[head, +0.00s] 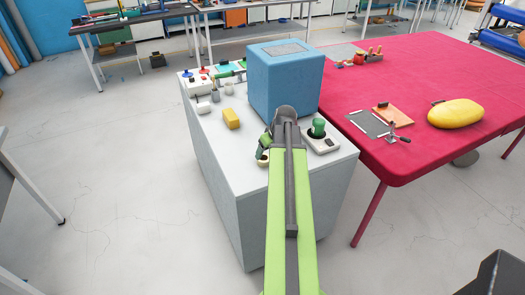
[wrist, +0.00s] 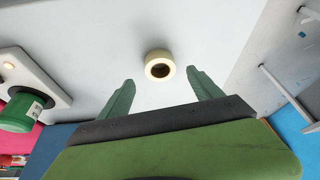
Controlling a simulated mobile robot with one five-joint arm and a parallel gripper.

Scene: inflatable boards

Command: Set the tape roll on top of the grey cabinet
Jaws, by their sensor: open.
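The cream tape roll (wrist: 159,66) lies flat on the pale top of the grey cabinet (head: 222,155). In the head view a small part of the roll (head: 262,158) shows beside my gripper (head: 264,146). In the wrist view my gripper (wrist: 160,78) is open, with one green finger on each side of the near part of the roll. There are visible gaps between the fingers and the roll, so neither finger appears to touch it. My arm covers part of the cabinet's top and front in the head view.
A big blue box (head: 286,85) stands behind my gripper on the cabinet. A white block with a green-capped part (head: 318,128) is at right, a yellow block (head: 231,118) at left. Small items line the back left. A red table (head: 425,75) adjoins at right.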

